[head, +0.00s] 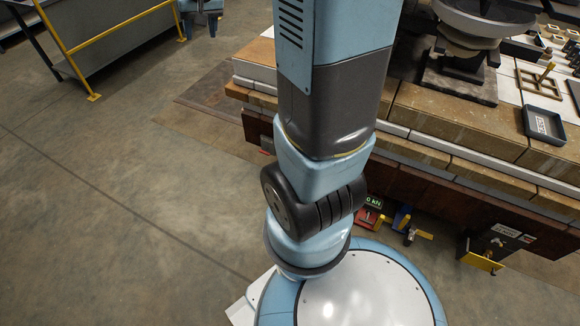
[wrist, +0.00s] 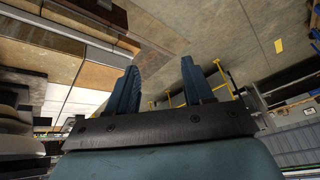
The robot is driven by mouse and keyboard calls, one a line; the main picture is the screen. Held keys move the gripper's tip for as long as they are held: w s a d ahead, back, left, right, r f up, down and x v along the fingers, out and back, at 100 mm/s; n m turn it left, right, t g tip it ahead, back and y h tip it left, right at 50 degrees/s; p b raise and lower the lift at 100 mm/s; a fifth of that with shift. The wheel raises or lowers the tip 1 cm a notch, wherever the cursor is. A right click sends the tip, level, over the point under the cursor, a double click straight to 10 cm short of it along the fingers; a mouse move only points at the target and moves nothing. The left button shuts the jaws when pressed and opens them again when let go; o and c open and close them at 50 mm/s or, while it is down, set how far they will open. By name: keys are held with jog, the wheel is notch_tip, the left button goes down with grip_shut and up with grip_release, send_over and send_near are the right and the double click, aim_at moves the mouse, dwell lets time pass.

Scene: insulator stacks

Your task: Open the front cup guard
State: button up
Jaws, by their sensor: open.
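I cannot pick out the front cup guard for certain in either view. A stack of dark discs (head: 470,38), probably an insulator stack, stands on a dark base on the table at the top right of the head view, cut off by the frame's top edge. My gripper (wrist: 160,75) shows in the wrist view with its two dark blue fingers apart and nothing between them. It is outside the head view, where my arm runs up out of the top edge. The wrist view is tipped, with the table at the left and the floor above.
The brown-topped table (head: 440,122) fills the right side, with a grey tray (head: 543,124) and a wooden divided frame (head: 540,82) on it. A dark box with a yellow part (head: 483,260) is low at the table's front. Open floor lies left, with a yellow rail (head: 120,22) beyond.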

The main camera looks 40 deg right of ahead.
jog(key=w+d+f+m, duration=0.1)
jog(key=w+d+f, duration=0.45)
jog(key=f, duration=0.25)
jog(key=w+d+f+m, duration=0.2)
jog(key=w+d+f, duration=0.3)
jog(key=f, duration=0.4)
jog(key=w+d+f+m+g+h, duration=0.15)
jog(key=d+f, duration=0.25)
jog(key=f, duration=0.7)
jog(key=w+d+f+m, duration=0.15)
jog(key=d+f, duration=0.25)
jog(key=f, duration=0.6)
jog(key=s+d+f+m, duration=0.1)
jog(key=s+d+f, duration=0.1)
jog(key=f, duration=0.6)
jog(key=s+d+f+h, duration=0.1)
jog(key=s+d+f, duration=0.15)
jog(key=f, duration=0.55)
jog(key=s+d+f+m, duration=0.1)
jog(key=s+f, duration=0.2)
jog(key=f, duration=0.5)
jog(key=s+f+m+g+h, duration=0.1)
jog(key=s+f, duration=0.6)
jog(key=f, duration=0.3)
jog(key=s+f+m+g+h, duration=0.1)
jog(key=s+f, duration=0.6)
jog(key=f, duration=0.3)
jog(key=x, duration=1.3)
jog(key=shift+f, duration=0.4)
